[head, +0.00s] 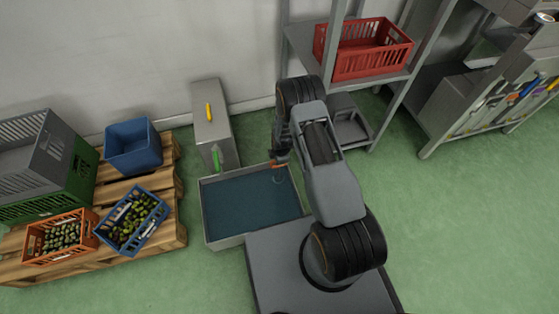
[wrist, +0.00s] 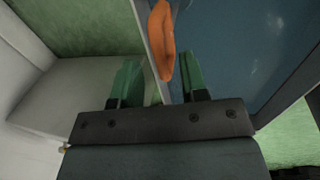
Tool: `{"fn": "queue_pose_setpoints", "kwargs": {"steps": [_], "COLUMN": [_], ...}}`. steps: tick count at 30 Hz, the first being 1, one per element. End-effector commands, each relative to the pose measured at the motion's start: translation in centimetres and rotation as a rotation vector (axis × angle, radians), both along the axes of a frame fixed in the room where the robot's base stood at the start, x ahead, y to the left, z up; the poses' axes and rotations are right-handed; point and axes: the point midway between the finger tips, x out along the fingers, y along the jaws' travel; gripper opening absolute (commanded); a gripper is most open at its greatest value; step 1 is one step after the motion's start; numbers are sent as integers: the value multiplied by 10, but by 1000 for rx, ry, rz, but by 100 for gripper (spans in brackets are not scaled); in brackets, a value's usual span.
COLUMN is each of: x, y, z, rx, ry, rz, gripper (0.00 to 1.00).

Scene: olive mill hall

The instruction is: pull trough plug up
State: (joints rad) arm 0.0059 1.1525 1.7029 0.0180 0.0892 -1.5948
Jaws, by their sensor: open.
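The grey trough (head: 225,240) holds dark blue water (head: 245,205). An orange bar (head: 279,165), apparently the trough plug's handle, shows over the trough's far right part. In the wrist view the orange handle (wrist: 162,42) lies ahead of and partly between my fingertips. My gripper (wrist: 160,62) is open, with one green finger on each side and clear gaps to the handle. I cannot tell how far beyond the tips the handle is. The plug's lower part and its seat are hidden. A faint ring shows in the water near the handle.
A grey box (head: 212,128) with yellow and green handles stands behind the trough. A pallet (head: 160,225) with crates is to the left. A rack (head: 300,45) with a red crate (head: 372,65) stands behind my arm. Green floor is free at the right.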

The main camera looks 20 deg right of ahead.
Motion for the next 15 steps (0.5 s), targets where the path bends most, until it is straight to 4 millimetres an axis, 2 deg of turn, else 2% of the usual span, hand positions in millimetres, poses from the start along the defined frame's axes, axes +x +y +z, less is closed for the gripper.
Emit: {"fn": "queue_pose_setpoints", "kwargs": {"steps": [4, 15], "x": [2, 2], "y": [0, 0], "z": [-10, -12], "rx": [0, 0], "ry": [1, 0], "rz": [0, 0], "gripper": [40, 40]}}
